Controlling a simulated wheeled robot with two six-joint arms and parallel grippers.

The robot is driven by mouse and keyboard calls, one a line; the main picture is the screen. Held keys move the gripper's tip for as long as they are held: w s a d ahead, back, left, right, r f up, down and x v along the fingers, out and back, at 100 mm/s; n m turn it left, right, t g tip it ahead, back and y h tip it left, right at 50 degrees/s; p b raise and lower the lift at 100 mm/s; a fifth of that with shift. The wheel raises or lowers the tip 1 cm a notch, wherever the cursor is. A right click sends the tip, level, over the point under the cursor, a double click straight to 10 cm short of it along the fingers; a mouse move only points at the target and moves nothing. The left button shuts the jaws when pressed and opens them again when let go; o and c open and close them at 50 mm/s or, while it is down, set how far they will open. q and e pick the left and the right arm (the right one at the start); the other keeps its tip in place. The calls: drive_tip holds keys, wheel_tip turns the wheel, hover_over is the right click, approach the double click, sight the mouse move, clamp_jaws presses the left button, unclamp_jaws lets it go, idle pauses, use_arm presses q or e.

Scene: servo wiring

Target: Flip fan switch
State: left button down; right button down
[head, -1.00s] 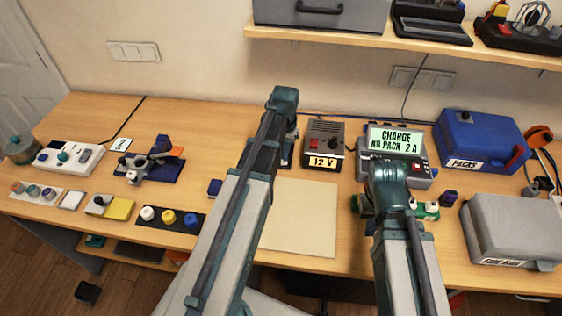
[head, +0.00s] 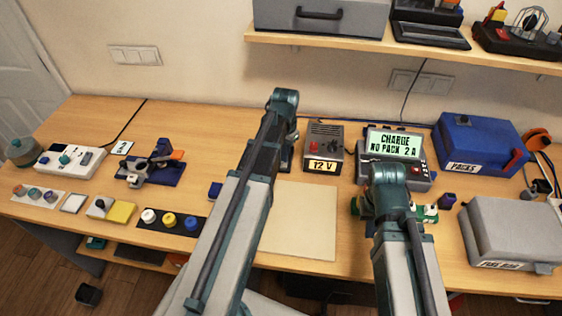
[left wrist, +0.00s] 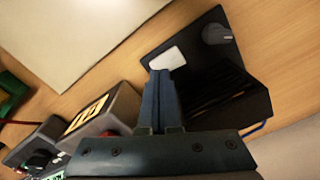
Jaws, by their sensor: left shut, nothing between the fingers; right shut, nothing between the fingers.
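In the left wrist view, a black angled unit (left wrist: 235,73) carries a round grey knob (left wrist: 217,34) and a small white plate (left wrist: 167,57). No label shows that it is the fan switch. My left gripper (left wrist: 160,76) is shut and empty, its fingertips over the edge of the white plate. I cannot tell if they touch it. In the head view my left arm hides most of this unit and the fingers. My right arm's end (head: 388,183) is in front of the charger (head: 420,172); its fingers are hidden beneath it.
The 12 V supply (head: 325,138) stands just right of my left arm and shows near the fingers in the left wrist view (left wrist: 112,118). A bare beige mat (head: 301,222) lies between my arms. A blue packs case (head: 480,135) and grey box (head: 515,225) stand right.

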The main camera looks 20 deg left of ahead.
sight(284, 164)
use_arm(q)
wheel_tip(284, 164, up, 5)
drive_tip(key=p, duration=0.4)
drive_tip(key=shift+r+p, duration=0.2)
drive_tip(key=shift+p, duration=0.15)
drive_tip(key=s+d+y, duration=0.1)
drive_tip(key=s+d, duration=1.5)
drive_tip(key=d, duration=0.3)
drive_tip(key=shift+d+m, duration=0.4)
drive_tip(key=shift+s, duration=0.1)
